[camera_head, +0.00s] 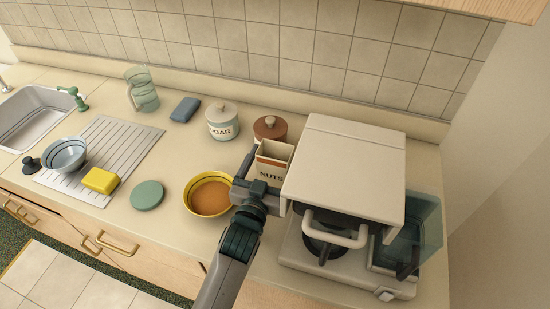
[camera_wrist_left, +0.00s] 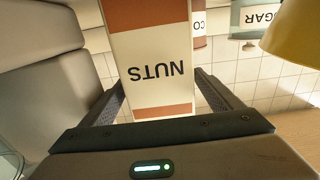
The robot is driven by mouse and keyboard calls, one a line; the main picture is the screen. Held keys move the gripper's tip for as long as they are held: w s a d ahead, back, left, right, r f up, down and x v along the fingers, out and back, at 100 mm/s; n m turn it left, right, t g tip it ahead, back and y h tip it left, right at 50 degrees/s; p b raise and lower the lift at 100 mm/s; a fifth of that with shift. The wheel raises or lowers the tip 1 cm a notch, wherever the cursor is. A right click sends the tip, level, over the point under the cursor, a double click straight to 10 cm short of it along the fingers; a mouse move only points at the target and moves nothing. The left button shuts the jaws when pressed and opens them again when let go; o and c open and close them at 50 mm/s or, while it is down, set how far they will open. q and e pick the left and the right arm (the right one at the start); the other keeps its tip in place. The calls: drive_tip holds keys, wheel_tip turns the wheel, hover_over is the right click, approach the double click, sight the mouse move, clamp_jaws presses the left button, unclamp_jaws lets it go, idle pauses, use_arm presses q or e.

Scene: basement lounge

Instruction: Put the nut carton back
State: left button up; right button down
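The nut carton (camera_head: 272,162) is an open-topped white and rust-brown box with "NUTS" on its front. In the head view it is upright beside the cream appliance, its lower part hidden by my left gripper (camera_head: 256,188). In the left wrist view the carton (camera_wrist_left: 155,68) appears upside down between the two fingers of my left gripper (camera_wrist_left: 160,80). The fingertips lie against its two sides, so the gripper looks shut on it. I cannot tell whether its base touches the counter. My right gripper is in neither view.
A large cream appliance (camera_head: 345,165) stands close right of the carton. A brown-lidded canister (camera_head: 270,128) and sugar canister (camera_head: 222,125) stand behind. A yellow bowl (camera_head: 190,198) is close left; a green disc (camera_head: 147,195) lies further left. Free counter lies between disc and canisters.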

use_arm(q)
drive_tip(key=shift+r, duration=0.2)
drive_tip(key=shift+s+a+f, duration=0.1)
drive_tip(key=shift+s+a, duration=0.1)
drive_tip(key=shift+s, duration=0.4)
drive_tip(key=b+v, duration=0.3)
drive_tip(key=v, duration=0.7)
drive_tip(key=shift+s, duration=0.4)
drive_tip(key=shift+a, duration=0.1)
